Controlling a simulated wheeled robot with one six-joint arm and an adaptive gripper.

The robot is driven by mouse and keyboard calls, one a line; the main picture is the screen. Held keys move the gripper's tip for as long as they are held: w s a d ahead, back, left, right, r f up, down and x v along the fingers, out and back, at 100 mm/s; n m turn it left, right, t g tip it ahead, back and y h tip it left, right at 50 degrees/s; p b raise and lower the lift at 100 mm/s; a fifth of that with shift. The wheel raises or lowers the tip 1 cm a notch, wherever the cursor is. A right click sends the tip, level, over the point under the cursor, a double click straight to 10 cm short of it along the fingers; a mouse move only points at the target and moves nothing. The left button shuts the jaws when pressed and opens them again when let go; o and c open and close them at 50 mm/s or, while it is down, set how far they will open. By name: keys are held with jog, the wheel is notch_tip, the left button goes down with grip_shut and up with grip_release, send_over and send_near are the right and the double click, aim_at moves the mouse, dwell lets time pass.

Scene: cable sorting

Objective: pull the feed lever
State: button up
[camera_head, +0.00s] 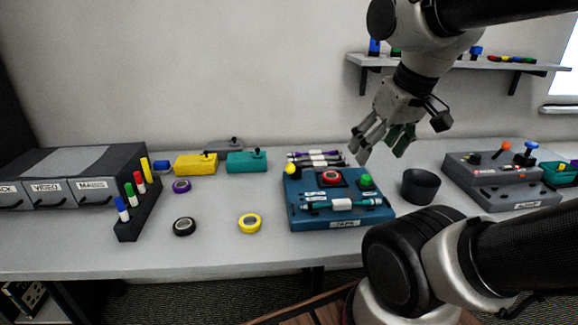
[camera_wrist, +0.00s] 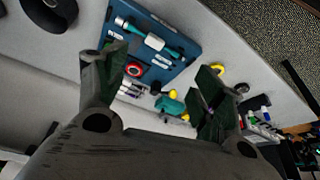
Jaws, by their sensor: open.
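A blue machine (camera_head: 340,217) sits on the bench, right of centre. It bears a yellow-knobbed lever (camera_head: 306,170), a red button (camera_head: 331,178) and a green knob (camera_head: 366,181). A grey machine (camera_head: 500,176) at the right has an orange-topped lever (camera_head: 502,149) and a blue-topped lever (camera_head: 529,148). No readable label tells which one is the feed lever. My gripper (camera_head: 382,148) is open and empty, in the air above and behind the blue machine. In the wrist view, the blue machine (camera_wrist: 180,72) shows beyond and between the open fingers (camera_wrist: 163,62).
A dark round cup (camera_head: 421,186) stands between the two machines. Tape rolls, including a yellow one (camera_head: 249,223), lie to the left. Yellow (camera_head: 195,165) and teal boxes (camera_head: 246,162) and a marker rack (camera_head: 138,198) stand further left. A wall shelf (camera_head: 455,66) is behind my arm.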

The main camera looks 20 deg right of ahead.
jog(key=c, duration=0.3)
jog(key=shift+w+a+f, duration=0.1)
jog(key=shift+a+f, duration=0.1)
jog(key=c, duration=0.3)
jog(key=shift+n+g, duration=0.5)
jog(key=shift+g, duration=0.4)
jog(key=w, duration=0.1)
jog(key=w+a+f, duration=0.1)
jog(key=w, duration=0.1)
jog(key=w+a, duration=0.1)
jog(key=shift+w+f, duration=0.15)
jog(key=shift+f, duration=0.05)
grip_shut()
jog(key=w+a+r+n+g, duration=0.1)
jog(key=w+a+n, duration=0.2)
jog(key=w, duration=0.4)
jog(key=w+a+r+n+g, duration=0.1)
jog(key=w+a+n, duration=0.2)
jog(key=w+n, duration=0.3)
jog(key=w+a+r+n+g+h, duration=0.1)
jog(key=w+a+r+n+g, duration=0.1)
jog(key=w+n, duration=0.3)
jog(key=shift+w+a, duration=0.8)
jog(key=shift+w, duration=0.8)
